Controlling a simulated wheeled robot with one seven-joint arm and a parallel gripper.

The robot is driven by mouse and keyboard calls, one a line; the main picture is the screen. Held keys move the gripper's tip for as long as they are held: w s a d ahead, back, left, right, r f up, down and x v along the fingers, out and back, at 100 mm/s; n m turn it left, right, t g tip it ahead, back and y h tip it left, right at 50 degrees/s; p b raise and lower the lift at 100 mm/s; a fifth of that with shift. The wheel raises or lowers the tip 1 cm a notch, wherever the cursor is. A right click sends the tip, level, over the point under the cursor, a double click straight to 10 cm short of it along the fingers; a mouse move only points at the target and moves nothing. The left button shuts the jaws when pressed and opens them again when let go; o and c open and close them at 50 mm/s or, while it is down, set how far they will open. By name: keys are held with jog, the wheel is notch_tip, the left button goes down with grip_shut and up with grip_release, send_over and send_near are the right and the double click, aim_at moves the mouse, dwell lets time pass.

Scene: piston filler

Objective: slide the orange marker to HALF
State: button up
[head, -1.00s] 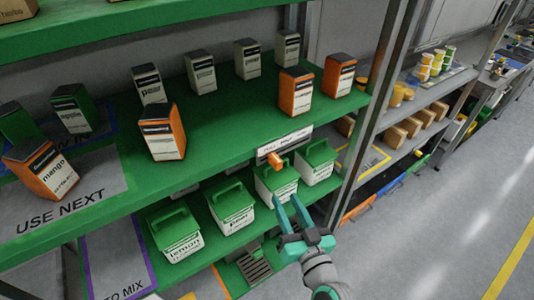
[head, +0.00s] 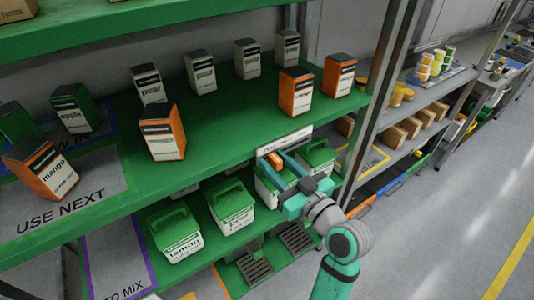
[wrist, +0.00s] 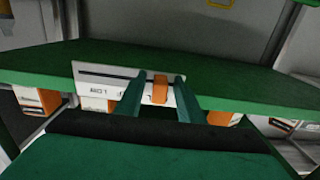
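The orange marker (head: 276,159) sits on a white label strip (head: 290,140) on the front edge of the green shelf. My gripper (wrist: 158,92) is open, with one teal finger on each side of the marker. In the head view my gripper (head: 277,160) covers part of the strip. The plate's lettering is only partly readable.
The green shelf (head: 220,120) above holds several orange, grey and green cartons. Tubs with green lids, such as the pear tub (head: 232,207), stand on the level below, close under my gripper. A metal post (head: 370,100) rises to the right. The aisle floor (head: 440,220) is clear.

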jog(key=shift+x, duration=2)
jog(key=shift+d, duration=0.1)
jog(key=shift+d, duration=0.15)
jog(key=shift+c, duration=0.3)
grip_shut()
jog(key=shift+a, duration=0.25)
